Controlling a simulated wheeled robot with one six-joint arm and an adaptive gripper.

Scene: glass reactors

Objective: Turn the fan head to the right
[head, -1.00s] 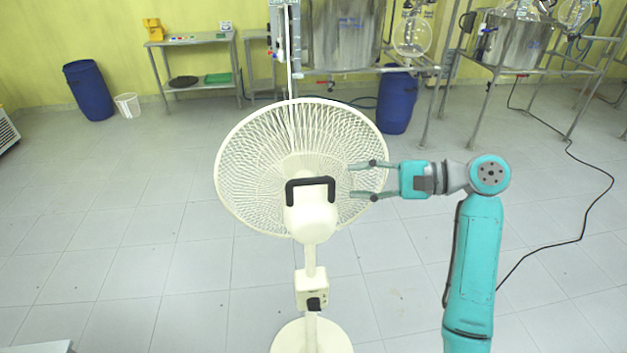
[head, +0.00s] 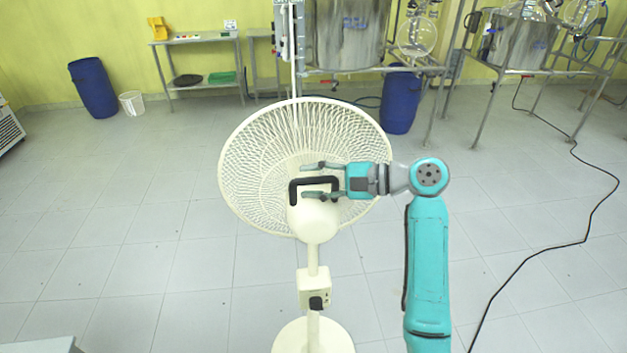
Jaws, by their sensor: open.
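The cream pedestal fan stands upright in front of me, its round wire-cage head (head: 262,165) facing away. A black handle (head: 296,187) sits on the back of the fan's motor housing (head: 313,222). My gripper (head: 306,181) is open and points left. Its two fingers reach over the handle's right part, one above and one below. I cannot tell whether the fingers touch the handle. The gripper covers part of the handle and the cage behind it.
A control box (head: 314,287) sits on the fan's pole above the round base (head: 312,338). Blue barrels (head: 93,88), a side table (head: 197,42) and reactor frames stand along the back wall. A black cable (head: 560,245) runs over the floor at right. The floor around the fan is clear.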

